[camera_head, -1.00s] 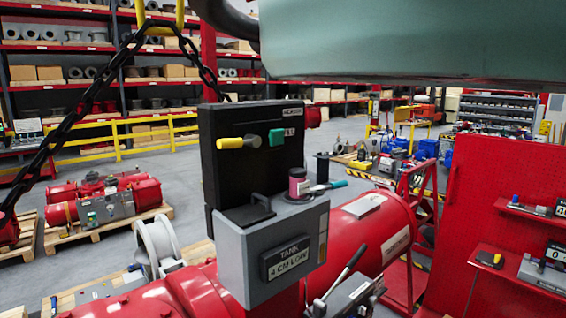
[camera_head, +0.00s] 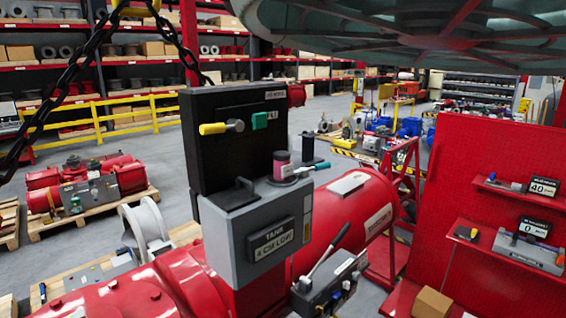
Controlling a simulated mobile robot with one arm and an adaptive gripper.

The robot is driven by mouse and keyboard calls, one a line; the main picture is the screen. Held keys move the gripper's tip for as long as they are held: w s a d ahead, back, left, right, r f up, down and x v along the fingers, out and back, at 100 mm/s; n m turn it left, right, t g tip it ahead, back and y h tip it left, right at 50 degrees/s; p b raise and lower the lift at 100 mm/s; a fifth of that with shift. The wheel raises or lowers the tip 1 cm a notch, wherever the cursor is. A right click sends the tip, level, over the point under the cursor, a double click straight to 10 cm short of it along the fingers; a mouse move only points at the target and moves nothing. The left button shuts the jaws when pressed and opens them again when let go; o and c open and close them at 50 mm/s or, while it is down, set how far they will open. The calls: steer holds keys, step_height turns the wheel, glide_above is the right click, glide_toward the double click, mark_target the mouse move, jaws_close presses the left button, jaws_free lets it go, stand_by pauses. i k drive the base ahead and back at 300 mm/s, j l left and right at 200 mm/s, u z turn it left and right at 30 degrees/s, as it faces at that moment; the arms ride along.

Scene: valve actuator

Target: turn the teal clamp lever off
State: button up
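A lever with a teal grip (camera_head: 317,165) lies nearly level on top of the grey box labelled "TANK" (camera_head: 266,239), beside a small pink-banded dark canister (camera_head: 283,165). A second teal part, a blocky knob (camera_head: 260,121), sits on the upright black panel (camera_head: 203,153). I cannot tell for sure which of the two is the clamp lever. A yellow-handled lever (camera_head: 219,127) sticks out to the left of the knob. My gripper is not in view, and nothing touches these parts.
A large grey-green round body (camera_head: 420,22) with ribs fills the top right. A black chain (camera_head: 70,85) hangs at left. Red machinery (camera_head: 185,290) and a black-handled lever (camera_head: 331,243) stand low in front. A red pegboard (camera_head: 500,125) with shelves stands at right.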

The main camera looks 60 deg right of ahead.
mark_target(303, 172)
steer(key=l+z, duration=0.2)
steer(key=l, duration=0.25)
steer(key=l+z, duration=0.25)
steer(key=l, duration=0.25)
steer(key=l+z, duration=0.2)
steer(key=l, duration=0.25)
steer(key=l+z, duration=0.2)
steer(key=l, duration=0.25)
steer(key=i+l+z, duration=0.2)
steer(key=l, duration=0.25)
steer(key=i+l+z, duration=0.1)
steer(key=l+z, duration=0.15)
steer(key=l, duration=0.2)
steer(key=i+l+z, duration=0.2)
steer(key=l, duration=0.2)
steer(key=k, duration=0.05)
